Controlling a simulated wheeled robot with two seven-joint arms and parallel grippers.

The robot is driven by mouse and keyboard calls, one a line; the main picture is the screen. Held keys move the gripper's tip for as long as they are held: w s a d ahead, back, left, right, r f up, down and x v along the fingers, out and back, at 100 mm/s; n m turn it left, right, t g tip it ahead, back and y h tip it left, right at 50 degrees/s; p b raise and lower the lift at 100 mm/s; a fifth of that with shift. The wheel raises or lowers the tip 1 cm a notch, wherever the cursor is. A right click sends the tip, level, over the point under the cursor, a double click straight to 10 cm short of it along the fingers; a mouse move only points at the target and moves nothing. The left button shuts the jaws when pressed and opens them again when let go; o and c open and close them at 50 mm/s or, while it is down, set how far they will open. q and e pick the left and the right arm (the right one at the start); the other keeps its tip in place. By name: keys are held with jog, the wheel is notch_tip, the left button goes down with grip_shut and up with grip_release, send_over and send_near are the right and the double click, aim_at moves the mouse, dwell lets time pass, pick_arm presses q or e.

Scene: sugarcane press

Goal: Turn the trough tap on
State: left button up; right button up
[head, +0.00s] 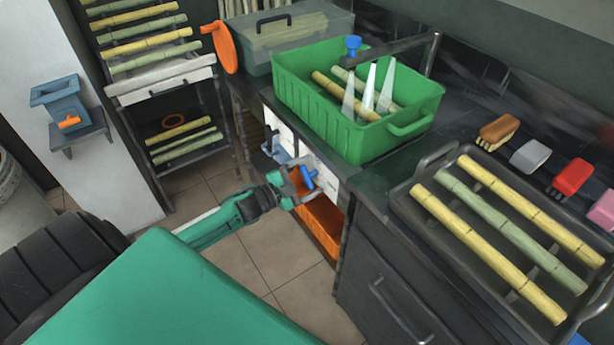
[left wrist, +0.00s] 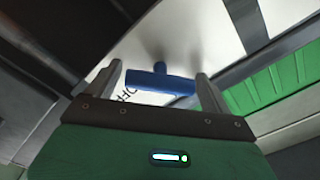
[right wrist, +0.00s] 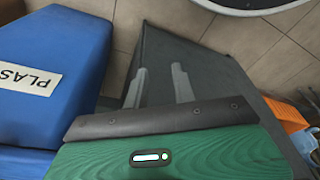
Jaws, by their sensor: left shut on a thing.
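A blue T-shaped tap handle (head: 308,177) is on the white panel below the green trough (head: 330,133). My left gripper (head: 296,181) is at that panel and shut on the handle. In the left wrist view the blue handle (left wrist: 160,81) lies crosswise between the two fingers, with part of a black label that seems to read "OFF" just below it. A dark spout with a blue knob (head: 353,44) reaches over the trough. My right gripper (right wrist: 161,72) shows only in the right wrist view, fingers apart, nothing seen between them, over a dark grey surface.
The trough holds cane sticks and pale pointed pieces. A dark tray (head: 437,222) of cane sticks lies on the counter at right, beside several brushes. An orange bin (head: 320,227) is under the counter. A blue bin (right wrist: 50,60) labelled "PLAS" is near my right gripper.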

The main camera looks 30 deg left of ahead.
dwell(0.4)
pick_arm(q)
jog(key=o, duration=0.9)
jog(key=shift+c, duration=0.2)
jog(key=shift+s, duration=0.1)
jog(key=v, duration=1.3)
jog(key=shift+s+a, duration=0.2)
jog(key=shift+s, duration=0.1)
